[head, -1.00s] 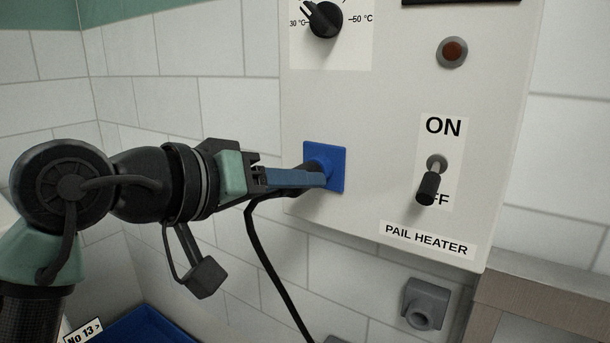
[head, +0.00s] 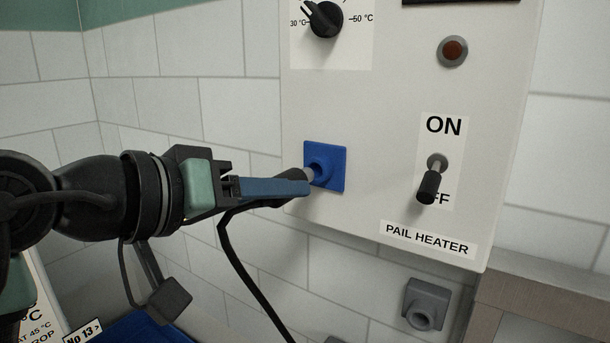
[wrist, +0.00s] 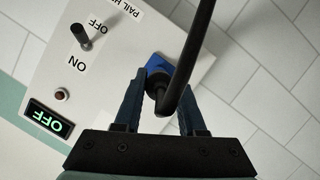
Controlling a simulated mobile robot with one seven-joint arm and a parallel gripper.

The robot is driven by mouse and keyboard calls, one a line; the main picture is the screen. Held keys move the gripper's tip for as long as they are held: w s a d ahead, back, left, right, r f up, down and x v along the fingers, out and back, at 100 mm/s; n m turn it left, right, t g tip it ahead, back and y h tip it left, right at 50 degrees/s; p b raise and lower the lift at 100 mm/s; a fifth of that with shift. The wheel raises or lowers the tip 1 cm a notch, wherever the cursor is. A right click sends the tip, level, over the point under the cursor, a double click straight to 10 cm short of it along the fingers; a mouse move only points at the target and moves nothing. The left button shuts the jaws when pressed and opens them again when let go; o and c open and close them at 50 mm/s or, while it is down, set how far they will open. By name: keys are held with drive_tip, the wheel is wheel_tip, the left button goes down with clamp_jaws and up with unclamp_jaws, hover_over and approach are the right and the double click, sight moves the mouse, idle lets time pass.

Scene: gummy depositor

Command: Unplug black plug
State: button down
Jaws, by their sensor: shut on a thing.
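My gripper (head: 300,188) is shut on the black plug (head: 287,199), with its blue fingers along the plug's sides. A pale end of the plug shows at the opening of the blue socket (head: 337,160) on the white panel. I cannot tell whether the tip is still inside. The black cable (head: 245,265) hangs down from the plug. In the wrist view, the plug (wrist: 155,84) sits between the two fingers, in front of the blue socket (wrist: 155,62), and the cable (wrist: 197,40) crosses the view.
The panel (head: 385,120) carries a toggle switch (head: 430,182) marked ON and OFF, a dial (head: 326,20) and a dark red lamp (head: 452,52). Below it is a grey socket (head: 424,305). A blue container (head: 130,328) lies lower left.

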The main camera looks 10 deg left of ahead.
drive_tip(key=s, duration=0.1)
drive_tip(key=s+a, duration=0.1)
drive_tip(key=s, duration=0.1)
drive_tip(key=s+a, duration=0.1)
drive_tip(key=shift+s, duration=0.25)
drive_tip(key=shift+d, duration=0.1)
idle(0.6)
idle(1.1)
